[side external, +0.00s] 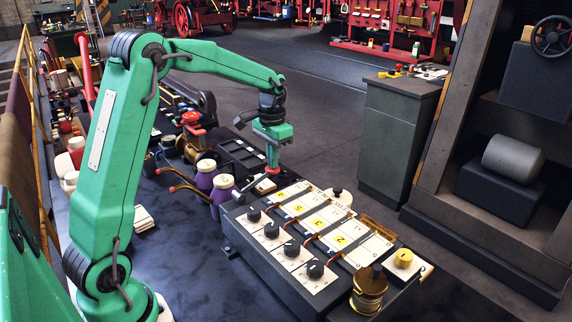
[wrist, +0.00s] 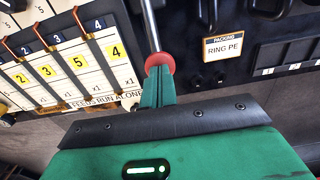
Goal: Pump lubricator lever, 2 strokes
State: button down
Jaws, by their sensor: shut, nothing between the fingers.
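The lubricator (side external: 275,265) is a dark box with several black knobs and white numbered panels, at the lower middle of the side view. Its panels (wrist: 60,65) show at the left in the wrist view. A metal lever rod with a red knob (wrist: 159,63) runs up from the fingertips in the wrist view. My gripper (side external: 272,160) points down at the lubricator's far left end. In the wrist view my gripper (wrist: 159,78) is shut, its fingertips right at the red knob. The fingers hide part of the knob; I cannot tell whether they touch it.
Two purple jugs (side external: 222,190) stand close to the left of the lubricator. A brass spool (side external: 368,290) is at its near right end. A grey cabinet (side external: 395,135) stands beyond open floor.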

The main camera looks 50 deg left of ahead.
jog(key=shift+w+f, duration=0.1)
jog(key=shift+f, duration=0.05)
jog(key=shift+w+f+g+h, duration=0.15)
jog(key=shift+w+f+g, duration=0.15)
jog(key=shift+f+g, duration=0.35)
jog(key=shift+w+f+g+h, duration=0.15)
jog(key=shift+w+f+g, duration=0.15)
jog(key=shift+f+g, duration=0.3)
jog(key=shift+w+f, duration=0.15)
jog(key=shift+f, duration=0.5)
jog(key=shift+w+f, duration=0.15)
jog(key=shift+f, duration=0.45)
jog(key=w+v, duration=0.2)
jog(key=v, duration=1.2)
jog(key=shift+d, duration=0.35)
jog(key=shift+r, duration=0.1)
jog(key=shift+s, duration=0.1)
dwell(1.2)
